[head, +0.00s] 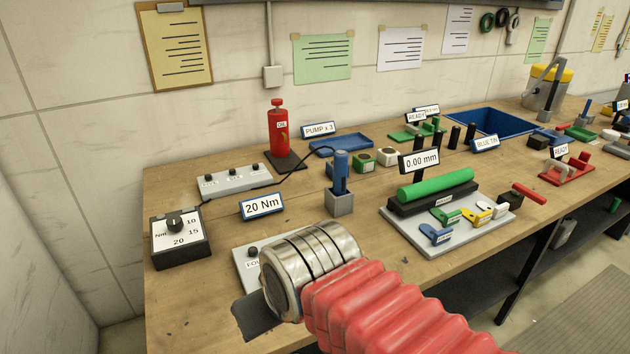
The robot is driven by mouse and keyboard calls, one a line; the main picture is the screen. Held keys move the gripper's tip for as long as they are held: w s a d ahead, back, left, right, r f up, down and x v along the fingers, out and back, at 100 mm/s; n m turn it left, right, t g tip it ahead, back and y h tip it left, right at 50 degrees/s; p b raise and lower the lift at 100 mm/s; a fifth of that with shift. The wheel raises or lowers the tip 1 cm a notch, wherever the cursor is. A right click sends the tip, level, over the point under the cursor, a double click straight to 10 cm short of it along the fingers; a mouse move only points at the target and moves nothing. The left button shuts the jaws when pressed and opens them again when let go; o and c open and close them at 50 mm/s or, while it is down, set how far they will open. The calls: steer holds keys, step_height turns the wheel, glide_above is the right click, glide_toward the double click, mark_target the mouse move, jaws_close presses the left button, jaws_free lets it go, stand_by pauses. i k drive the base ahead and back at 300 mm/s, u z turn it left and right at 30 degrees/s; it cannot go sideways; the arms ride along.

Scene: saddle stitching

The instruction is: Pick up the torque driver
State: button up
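A blue upright tool that looks like the torque driver (341,165) stands in a small grey block holder (340,204) near the middle of the bench. A black cable runs from near its top to the left. A "20 Nm" sign (262,205) stands to its left. My gripper (254,318) is at the bench's front, below and left of the tool and apart from it. Only a dark part of the gripper shows past my metal wrist, so its fingers and opening are hidden.
A black dial box (180,250) and a grey switch panel (235,180) lie left. A red oil bottle (279,130) stands behind. A grey plate (437,247) with a green cylinder (436,186) and "0.00 mm" sign (419,161) stands right of the tool. My wrist partly covers another grey panel (247,264).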

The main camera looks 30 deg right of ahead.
mark_target(341, 158)
steer(key=u, duration=0.7)
steer(key=k, duration=1.05)
steer(key=z, duration=0.85)
steer(key=i, duration=1.55)
